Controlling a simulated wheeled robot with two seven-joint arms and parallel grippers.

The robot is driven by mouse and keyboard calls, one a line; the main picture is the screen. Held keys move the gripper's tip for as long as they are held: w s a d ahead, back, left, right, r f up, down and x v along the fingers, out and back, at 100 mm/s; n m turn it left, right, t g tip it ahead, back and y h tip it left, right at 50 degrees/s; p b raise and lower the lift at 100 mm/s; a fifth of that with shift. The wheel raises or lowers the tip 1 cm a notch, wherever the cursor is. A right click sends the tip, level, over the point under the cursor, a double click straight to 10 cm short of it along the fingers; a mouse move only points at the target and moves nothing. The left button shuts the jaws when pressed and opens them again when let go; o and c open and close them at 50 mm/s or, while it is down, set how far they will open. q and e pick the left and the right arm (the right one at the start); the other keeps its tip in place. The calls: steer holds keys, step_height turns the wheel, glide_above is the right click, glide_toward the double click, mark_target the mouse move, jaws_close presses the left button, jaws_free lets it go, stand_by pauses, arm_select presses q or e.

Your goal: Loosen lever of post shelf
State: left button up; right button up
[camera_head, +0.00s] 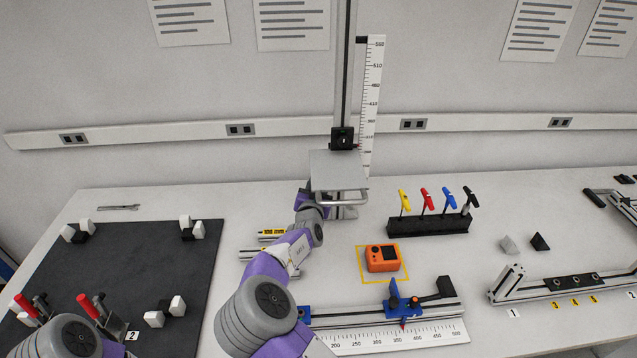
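The post shelf has a tall dark-faced post (344,70) with a white scale strip beside it. A black clamp block with a round dark part (342,140) sits on the post, just above the flat grey shelf plate (338,168). The lever cannot be made out clearly. My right arm reaches up the middle, and its wrist (308,203) is at the left edge of the plate, low down. The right fingers are hidden or cannot be told from the metal parts under the plate. Only a joint of my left arm (75,337) shows at the bottom left; its gripper is out of view.
An orange device (382,258) sits in a yellow square right of my arm. Behind it stands a black rack (428,226) with coloured-handled tools. A rail with a blue clamp (402,298) lies in front. A black mat (140,275) with blocks and red-handled clamps is left.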

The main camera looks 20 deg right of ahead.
steer(key=shift+v, duration=2.1)
steer(key=shift+o, duration=0.3)
steer(key=shift+f, duration=0.1)
steer(key=shift+t+h, duration=0.5)
steer(key=shift+t, duration=0.1)
steer(key=shift+f+b+x, duration=0.2)
steer(key=shift+b+x, duration=0.25)
steer(key=shift+x, duration=0.8)
steer(key=shift+f+b+x, duration=0.15)
steer(key=shift+b+x, duration=0.35)
steer(key=shift+x, duration=0.8)
steer(key=shift+f+b+x, duration=0.2)
steer(key=shift+b+x, duration=0.25)
steer(key=shift+x, duration=0.8)
steer(key=shift+a, duration=0.1)
steer(key=shift+c, duration=0.3)
jaws_close()
steer(key=shift+r, duration=0.1)
